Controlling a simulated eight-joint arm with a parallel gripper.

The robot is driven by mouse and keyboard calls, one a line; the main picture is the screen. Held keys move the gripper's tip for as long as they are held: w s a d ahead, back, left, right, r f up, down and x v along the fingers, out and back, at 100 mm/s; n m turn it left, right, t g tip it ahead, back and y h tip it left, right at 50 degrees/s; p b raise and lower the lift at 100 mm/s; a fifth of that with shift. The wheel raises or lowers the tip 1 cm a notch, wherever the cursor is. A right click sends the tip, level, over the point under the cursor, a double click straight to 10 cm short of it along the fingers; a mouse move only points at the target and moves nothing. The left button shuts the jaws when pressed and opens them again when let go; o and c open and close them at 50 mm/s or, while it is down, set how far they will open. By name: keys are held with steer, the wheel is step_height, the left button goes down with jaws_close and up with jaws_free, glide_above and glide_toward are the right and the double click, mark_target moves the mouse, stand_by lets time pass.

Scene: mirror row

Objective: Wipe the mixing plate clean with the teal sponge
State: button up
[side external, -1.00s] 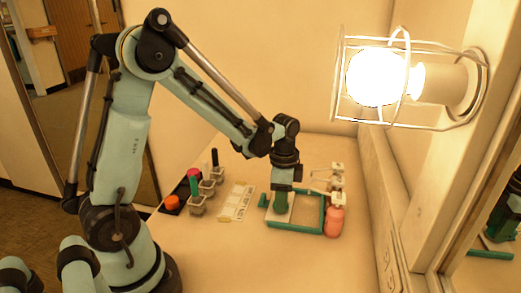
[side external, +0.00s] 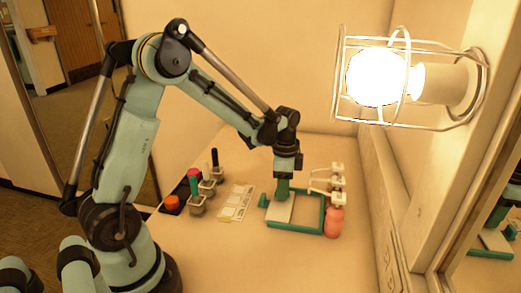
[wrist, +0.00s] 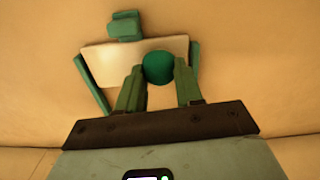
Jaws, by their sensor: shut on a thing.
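My gripper (side external: 283,194) is over the pale plate (side external: 281,213), which I take for the mixing plate. The plate lies at the left end of a teal frame (side external: 309,234) on the counter. In the wrist view my gripper (wrist: 160,75) holds a round dark-teal piece between its green fingers, apparently the teal sponge (wrist: 157,67). The plate (wrist: 97,62) lies behind the sponge there, partly hidden. Whether the sponge touches the plate is unclear. No smear is discernible on the plate's visible part.
A teal block (wrist: 125,25) sits at one edge of the plate. A pink bottle (side external: 334,222) and white fittings (side external: 338,184) stand right of the frame. Left are a swatch card (side external: 235,203), several capped holders (side external: 197,206) and an orange jar (side external: 172,202). A caged lamp glows above.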

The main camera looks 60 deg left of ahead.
steer(key=shift+w+a, duration=0.35)
steer(key=shift+a, duration=0.2)
steer(key=shift+s+d+r, duration=0.1)
steer(key=shift+s+d, duration=1.9)
steer(key=shift+d, duration=0.1)
steer(key=shift+s+d, duration=0.95)
steer(key=shift+w+a, duration=0.1)
steer(key=shift+w+a, duration=1.4)
steer(key=shift+w, duration=0.25)
steer(key=shift+w+a, duration=1.4)
steer(key=shift+w, duration=0.25)
steer(key=shift+s+d, duration=1.4)
steer(key=shift+d, duration=0.1)
steer(key=shift+s+d, duration=1.6)
steer(key=shift+s, duration=0.15)
steer(key=shift+w+a, duration=1.35)
steer(key=shift+a, duration=0.25)
steer(key=shift+w+a, duration=1.3)
steer(key=shift+a, duration=0.3)
